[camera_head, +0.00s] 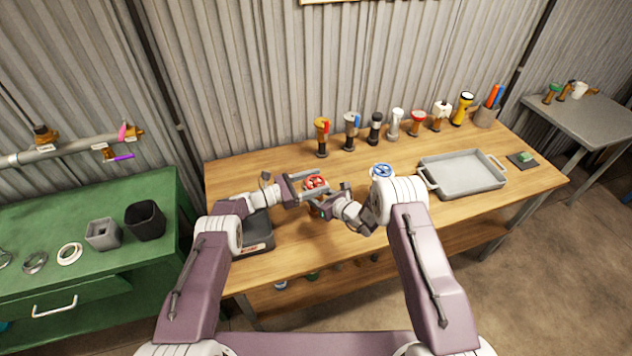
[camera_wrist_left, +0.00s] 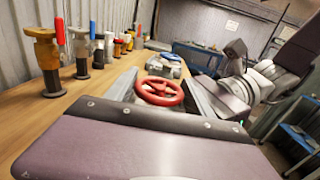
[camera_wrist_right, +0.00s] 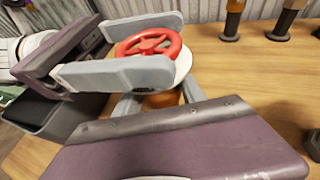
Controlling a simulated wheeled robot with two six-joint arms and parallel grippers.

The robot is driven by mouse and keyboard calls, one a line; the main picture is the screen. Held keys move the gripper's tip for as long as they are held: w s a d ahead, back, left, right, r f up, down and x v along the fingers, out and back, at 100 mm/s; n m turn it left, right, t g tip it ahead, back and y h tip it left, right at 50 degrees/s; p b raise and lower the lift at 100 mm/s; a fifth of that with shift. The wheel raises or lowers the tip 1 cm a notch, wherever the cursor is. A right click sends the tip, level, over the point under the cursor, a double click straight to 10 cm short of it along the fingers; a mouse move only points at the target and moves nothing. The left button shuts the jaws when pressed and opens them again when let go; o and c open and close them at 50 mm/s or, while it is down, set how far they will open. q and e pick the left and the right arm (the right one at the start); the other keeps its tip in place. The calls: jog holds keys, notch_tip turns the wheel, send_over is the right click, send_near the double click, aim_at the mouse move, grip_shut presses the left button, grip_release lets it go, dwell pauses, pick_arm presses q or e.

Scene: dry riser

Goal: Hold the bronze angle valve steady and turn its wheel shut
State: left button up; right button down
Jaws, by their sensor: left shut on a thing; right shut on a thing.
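The bronze angle valve with its red wheel (camera_head: 315,182) is at the left-middle of the wooden workbench. My left gripper (camera_head: 318,185) is shut on the red wheel, one finger on each side; the wheel (camera_wrist_left: 159,91) also sits between its fingers in the left wrist view. In the right wrist view the red wheel (camera_wrist_right: 149,42) lies above a pale round part. Below it a strip of the bronze valve body (camera_wrist_right: 160,99) shows between the fingers of my right gripper (camera_wrist_right: 158,98), which is shut on it. Most of the body is hidden.
A blue-wheeled valve (camera_head: 382,170) stands to the right, near my right arm. Several fittings, including a red-handled one (camera_head: 322,137), line the bench's back. A grey tray (camera_head: 463,187) is at right, and a dark box (camera_head: 258,243) at left. The bench front is clear.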

dwell(0.3)
pick_arm(q)
jog(key=o, duration=1.1)
jog(key=shift+a, duration=0.15)
